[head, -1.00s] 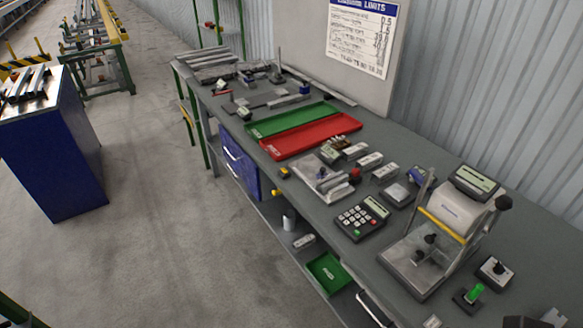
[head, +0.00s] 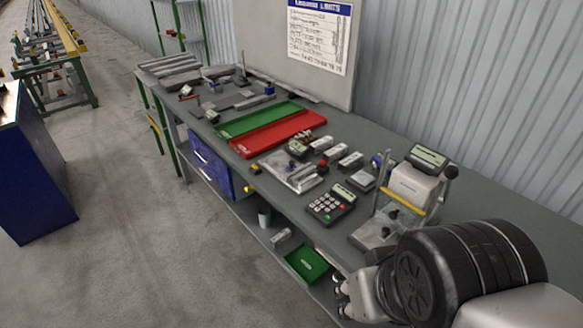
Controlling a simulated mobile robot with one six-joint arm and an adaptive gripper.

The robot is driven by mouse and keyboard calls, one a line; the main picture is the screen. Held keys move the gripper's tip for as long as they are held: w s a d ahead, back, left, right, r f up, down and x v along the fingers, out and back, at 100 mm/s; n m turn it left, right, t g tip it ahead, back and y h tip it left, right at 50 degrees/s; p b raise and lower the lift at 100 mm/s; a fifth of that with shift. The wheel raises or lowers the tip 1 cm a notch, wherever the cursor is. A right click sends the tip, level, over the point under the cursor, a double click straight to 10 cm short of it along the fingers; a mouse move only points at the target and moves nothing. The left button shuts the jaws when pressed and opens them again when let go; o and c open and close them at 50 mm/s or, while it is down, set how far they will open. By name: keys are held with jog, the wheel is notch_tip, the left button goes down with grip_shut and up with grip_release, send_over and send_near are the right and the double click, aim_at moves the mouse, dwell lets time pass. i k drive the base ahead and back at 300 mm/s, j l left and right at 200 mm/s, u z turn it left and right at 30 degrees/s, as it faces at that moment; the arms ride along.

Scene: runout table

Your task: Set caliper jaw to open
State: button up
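My arm has come into the lower right of the head view, over the table's near edge. What looks like my gripper (head: 345,298) points left at the bottom, partly cut off; whether its fingers are apart or shut is unclear. I cannot pick out a caliper for certain. Small grey measuring tools lie on a dark plate (head: 236,99) at the far end of the table, left of the green tray; a caliper may be among them, too small to tell its jaw. My gripper is far from that plate.
The grey table (head: 400,150) carries a green tray (head: 262,117), a red tray (head: 278,133), a metal fixture (head: 292,173), a keypad device (head: 331,203) and a display stand (head: 412,188). A blue cabinet (head: 35,170) stands left. The floor between is clear.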

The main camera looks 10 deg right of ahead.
aim_at(292, 166)
jog(key=i+j+z, duration=0.15)
jog(key=i, duration=0.2)
jog(key=i+z, duration=0.15)
jog(key=i, duration=0.25)
jog(key=i+j+z, duration=0.15)
jog(key=i+j, duration=0.1)
jog(key=i, duration=0.1)
